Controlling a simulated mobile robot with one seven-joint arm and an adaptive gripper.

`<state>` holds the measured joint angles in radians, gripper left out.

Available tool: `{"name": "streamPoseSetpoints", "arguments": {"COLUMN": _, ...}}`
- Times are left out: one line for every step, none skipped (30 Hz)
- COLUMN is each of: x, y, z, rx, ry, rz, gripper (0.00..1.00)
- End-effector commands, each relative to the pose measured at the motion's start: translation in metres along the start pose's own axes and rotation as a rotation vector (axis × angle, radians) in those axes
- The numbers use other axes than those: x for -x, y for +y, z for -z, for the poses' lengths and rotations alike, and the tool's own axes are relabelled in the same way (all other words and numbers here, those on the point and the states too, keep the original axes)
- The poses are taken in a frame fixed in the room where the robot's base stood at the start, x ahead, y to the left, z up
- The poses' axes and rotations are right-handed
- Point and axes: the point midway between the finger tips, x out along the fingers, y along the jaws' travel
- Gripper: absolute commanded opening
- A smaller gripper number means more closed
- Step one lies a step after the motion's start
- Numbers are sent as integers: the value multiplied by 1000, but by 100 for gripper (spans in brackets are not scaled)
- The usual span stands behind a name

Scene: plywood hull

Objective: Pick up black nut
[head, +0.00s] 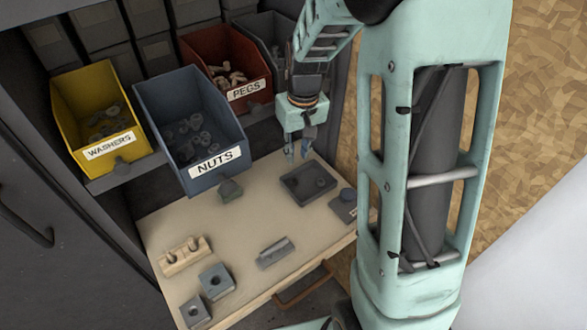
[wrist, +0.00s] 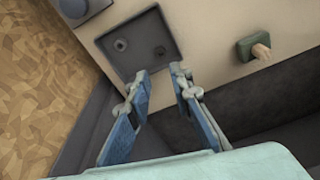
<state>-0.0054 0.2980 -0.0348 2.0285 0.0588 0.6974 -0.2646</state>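A dark grey tray (head: 293,193) lies at the back right of the wooden worktop. In the wrist view the tray (wrist: 132,27) holds two small dark pieces. The left piece (wrist: 120,45) looks like a nut; the other piece (wrist: 160,52) is small and roundish, and I cannot tell its kind. In the head view only one dark piece (head: 320,183) shows clearly in the tray. My gripper (head: 297,152) is above the back edge of the tray, fingers pointing down. In the wrist view its blue fingers (wrist: 160,75) are apart, with nothing between them.
A blue NUTS bin (head: 198,165), yellow WASHERS bin (head: 109,150) and red PEGS bin (head: 246,92) stand behind the worktop (head: 225,250). A green block (head: 230,189), a wooden peg holder (head: 185,258), grey blocks (head: 216,281) and a grey bar (head: 275,252) lie on it.

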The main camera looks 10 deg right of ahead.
Motion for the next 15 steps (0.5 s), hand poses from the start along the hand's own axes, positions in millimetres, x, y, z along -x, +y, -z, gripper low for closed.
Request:
{"name": "streamPoseSetpoints", "arguments": {"x": -5, "y": 0, "z": -1, "rx": 5, "ry": -3, "rz": -1, "gripper": 20}}
{"name": "streamPoseSetpoints", "arguments": {"x": -9, "y": 0, "z": -1, "rx": 6, "ry": -4, "rz": -1, "gripper": 20}}
{"name": "streamPoseSetpoints", "arguments": {"x": -16, "y": 0, "z": -1, "rx": 7, "ry": -6, "rz": -1, "gripper": 20}}
{"name": "streamPoseSetpoints", "arguments": {"x": -21, "y": 0, "z": -1, "rx": 6, "ry": -6, "rz": -1, "gripper": 20}}
{"name": "streamPoseSetpoints", "arguments": {"x": -26, "y": 0, "z": -1, "rx": 6, "ry": -5, "rz": -1, "gripper": 20}}
{"name": "streamPoseSetpoints", "arguments": {"x": -33, "y": 0, "z": -2, "rx": 5, "ry": -6, "rz": 0, "gripper": 20}}
{"name": "streamPoseSetpoints", "arguments": {"x": -37, "y": 0, "z": -1, "rx": 5, "ry": -4, "rz": -1, "gripper": 20}}
{"name": "streamPoseSetpoints", "arguments": {"x": -42, "y": 0, "z": -1, "rx": 5, "ry": -4, "rz": 0, "gripper": 20}}
{"name": "streamPoseSetpoints", "arguments": {"x": -47, "y": 0, "z": -1, "rx": 4, "ry": -5, "rz": 0, "gripper": 20}}
{"name": "streamPoseSetpoints", "arguments": {"x": -49, "y": 0, "z": -1, "rx": 4, "ry": -3, "rz": 0, "gripper": 20}}
{"name": "streamPoseSetpoints", "arguments": {"x": -52, "y": 0, "z": 0, "rx": 4, "ry": -2, "rz": -1, "gripper": 20}}
{"name": "streamPoseSetpoints", "arguments": {"x": -54, "y": 0, "z": -1, "rx": 3, "ry": -2, "rz": 0, "gripper": 20}}
{"name": "streamPoseSetpoints", "arguments": {"x": -56, "y": 0, "z": -1, "rx": 3, "ry": -2, "rz": 0, "gripper": 20}}
{"name": "streamPoseSetpoints", "arguments": {"x": -58, "y": 0, "z": -1, "rx": 3, "ry": -3, "rz": 0, "gripper": 20}}
{"name": "streamPoseSetpoints", "arguments": {"x": -61, "y": 0, "z": -1, "rx": 3, "ry": -3, "rz": 0, "gripper": 20}}
